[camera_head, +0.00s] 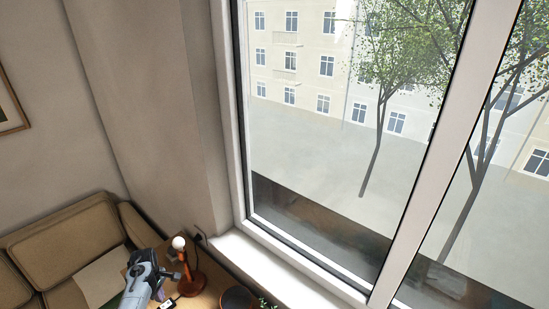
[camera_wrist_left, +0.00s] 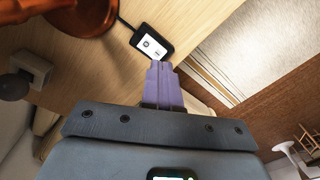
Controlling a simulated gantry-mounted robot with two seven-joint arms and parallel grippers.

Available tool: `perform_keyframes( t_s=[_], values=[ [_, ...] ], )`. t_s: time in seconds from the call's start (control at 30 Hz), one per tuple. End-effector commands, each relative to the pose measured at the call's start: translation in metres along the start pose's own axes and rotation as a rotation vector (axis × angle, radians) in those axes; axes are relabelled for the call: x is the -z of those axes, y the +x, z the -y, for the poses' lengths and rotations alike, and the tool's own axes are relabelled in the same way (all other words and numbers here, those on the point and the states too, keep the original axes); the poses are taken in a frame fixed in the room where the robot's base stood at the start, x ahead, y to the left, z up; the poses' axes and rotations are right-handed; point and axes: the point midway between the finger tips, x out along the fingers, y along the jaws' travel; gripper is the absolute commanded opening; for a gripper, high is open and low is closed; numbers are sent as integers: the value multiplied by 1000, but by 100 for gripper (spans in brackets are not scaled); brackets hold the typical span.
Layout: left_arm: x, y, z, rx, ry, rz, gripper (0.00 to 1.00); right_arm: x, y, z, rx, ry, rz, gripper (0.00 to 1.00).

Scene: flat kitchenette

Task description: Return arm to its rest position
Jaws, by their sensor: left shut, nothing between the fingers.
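My left gripper (camera_head: 176,275) shows near the bottom of the head view, at the end of my grey arm. It is close to the left side of a small lamp (camera_head: 193,283) with a reddish-brown stand and a white bulb. In the left wrist view its purple fingers (camera_wrist_left: 164,83) are together, with nothing between them. They point toward a small black device (camera_wrist_left: 152,42) with a lit white screen and a cable. I cannot tell whether they touch it. My right gripper is in neither view.
The lamp and device stand on a wooden table (camera_head: 208,289). A dark round object (camera_head: 236,298) is to the right of the lamp, by the window sill (camera_head: 262,262). A tan sofa (camera_head: 68,238) stands at left. A large window (camera_head: 340,150) fills the right.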

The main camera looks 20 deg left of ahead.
Motion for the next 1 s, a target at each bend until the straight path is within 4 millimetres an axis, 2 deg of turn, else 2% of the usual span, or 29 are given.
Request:
perform_keyframes(
  t_s=[0.13, 0.23, 0.37, 0.47, 0.57, 0.67, 0.77, 0.9, 1.0],
  values=[
    [2, 39, 58, 114, 18, -20, 0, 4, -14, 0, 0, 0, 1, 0],
    [1, 62, 112, 198, 70, -71, 0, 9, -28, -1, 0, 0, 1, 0],
    [-12, 67, 170, 243, 198, -153, 0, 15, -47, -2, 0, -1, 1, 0],
    [-38, 57, 206, 247, 366, -191, 0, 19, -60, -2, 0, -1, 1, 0],
    [-77, 38, 237, 227, 572, -199, 0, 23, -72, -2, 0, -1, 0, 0],
    [-123, 11, 263, 184, 790, -184, 0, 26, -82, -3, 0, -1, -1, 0],
    [-174, -26, 284, 117, 1009, -156, 0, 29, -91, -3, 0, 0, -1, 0],
    [-240, -91, 302, -22, 1304, -126, 0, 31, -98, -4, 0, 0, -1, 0],
    [-276, -142, 302, -145, 1488, -135, 0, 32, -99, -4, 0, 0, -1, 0]
  ],
)
